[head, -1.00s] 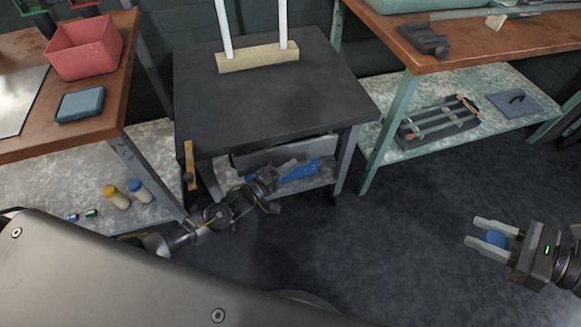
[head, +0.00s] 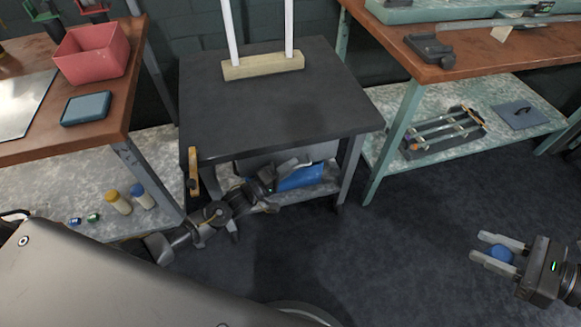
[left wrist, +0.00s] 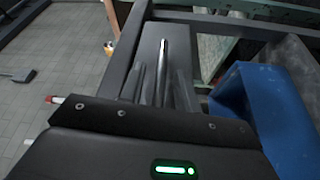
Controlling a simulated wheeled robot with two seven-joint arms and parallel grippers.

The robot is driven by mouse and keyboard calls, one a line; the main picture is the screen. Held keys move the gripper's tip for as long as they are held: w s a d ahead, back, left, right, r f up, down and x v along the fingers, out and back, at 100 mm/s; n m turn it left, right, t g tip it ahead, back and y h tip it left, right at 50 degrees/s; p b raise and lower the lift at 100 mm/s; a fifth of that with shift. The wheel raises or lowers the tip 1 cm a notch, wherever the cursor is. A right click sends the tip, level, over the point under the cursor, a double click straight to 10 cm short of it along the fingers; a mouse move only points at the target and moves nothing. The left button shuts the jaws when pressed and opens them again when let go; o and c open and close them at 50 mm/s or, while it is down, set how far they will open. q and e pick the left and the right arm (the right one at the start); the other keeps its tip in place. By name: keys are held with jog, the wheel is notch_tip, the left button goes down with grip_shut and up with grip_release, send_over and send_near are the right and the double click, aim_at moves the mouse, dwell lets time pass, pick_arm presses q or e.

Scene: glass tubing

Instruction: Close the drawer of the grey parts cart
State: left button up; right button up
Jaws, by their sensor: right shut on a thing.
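The grey parts cart (head: 250,110) stands in the middle of the head view. Its drawer (head: 325,151) shows as a light grey panel under the top, partly covered by my left gripper. My left gripper (head: 303,163) is low at the cart's front, in front of the drawer; whether it touches is unclear, and so is its finger gap. In the left wrist view a silver bar (left wrist: 163,68), possibly the drawer handle, lies ahead of the gripper body.
A blue object (head: 302,178) lies on the cart's lower shelf. A wooden block with white tubes (head: 262,67) stands on the cart top. A bench with a red bin (head: 92,53) is left; another bench (head: 470,55) is right. Floor (head: 370,255) in front is clear.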

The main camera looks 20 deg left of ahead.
pick_arm(q)
jog(key=v, duration=1.1)
jog(key=shift+s+a, duration=0.3)
pick_arm(e)
jog(key=shift+w+r, duration=0.1)
